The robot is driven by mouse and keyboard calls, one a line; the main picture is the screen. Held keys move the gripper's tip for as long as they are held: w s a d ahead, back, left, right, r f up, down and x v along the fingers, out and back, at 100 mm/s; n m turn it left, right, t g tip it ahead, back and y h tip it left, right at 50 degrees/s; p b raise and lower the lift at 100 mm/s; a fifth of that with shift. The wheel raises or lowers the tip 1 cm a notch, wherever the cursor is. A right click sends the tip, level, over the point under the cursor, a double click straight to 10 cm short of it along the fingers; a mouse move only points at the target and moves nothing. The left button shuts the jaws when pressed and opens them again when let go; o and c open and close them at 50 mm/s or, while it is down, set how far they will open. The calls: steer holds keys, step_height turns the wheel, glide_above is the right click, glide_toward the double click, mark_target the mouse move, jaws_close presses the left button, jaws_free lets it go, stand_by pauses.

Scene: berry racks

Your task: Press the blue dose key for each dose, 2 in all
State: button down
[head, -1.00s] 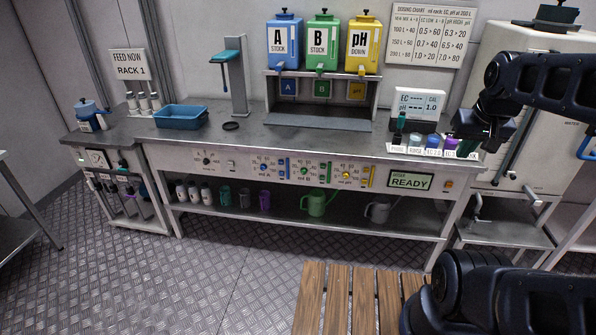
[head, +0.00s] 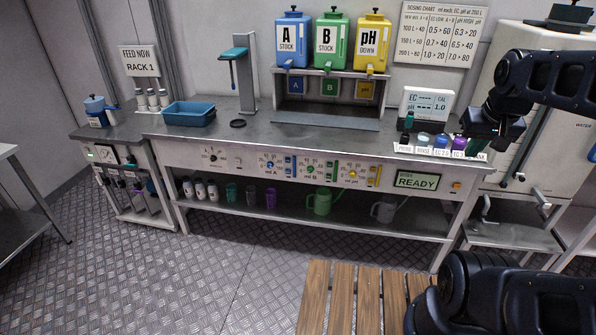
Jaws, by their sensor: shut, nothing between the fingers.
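The dosing panel (head: 225,160) runs along the front edge of the steel bench. Its blue section, marked A, has a small round blue control (head: 270,165) and a blue upright strip (head: 290,166). Which of these is the dose key is too small to tell. Green and yellow sections follow to the right. A display (head: 416,181) on the panel reads READY. My gripper (head: 487,143) is shut and empty at the bench's right end, close to the small bottles and well right of the blue section. Its fingertips are hard to make out against the dark background.
Blue, green and yellow stock tanks (head: 293,40) stand on a shelf above the bench. A blue tray (head: 188,114) and a tap stand (head: 248,75) are at left. Small capped bottles (head: 424,140) stand near my gripper. A wooden slatted surface (head: 343,290) lies in front.

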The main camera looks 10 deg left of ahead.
mark_target(288, 172)
steer(key=w+a+n+g+h, duration=0.1)
steer(key=w+a, duration=0.2)
steer(key=w, duration=0.8)
steer(key=w+a+n+g+h, duration=0.1)
steer(key=w+a, duration=0.2)
steer(key=w, duration=0.7)
steer(key=w+a+f+n+t+h, duration=0.1)
steer(key=w+a+f+n+h, duration=0.1)
steer(key=w+a+f, duration=0.9)
steer(key=w+a+f+n+h, duration=0.2)
steer(key=w+a+f, duration=0.75)
steer(key=a, duration=0.35)
steer(key=s+a+f+n+t, duration=0.2)
steer(key=a+f+n+t, duration=0.4)
steer(key=a+f, duration=2.1)
step_height(288, 172, down, 4)
steer(key=shift+a+r, duration=0.1)
steer(key=shift+a, duration=0.2)
steer(key=shift+n, duration=0.3)
steer(key=shift+w, duration=4.35)
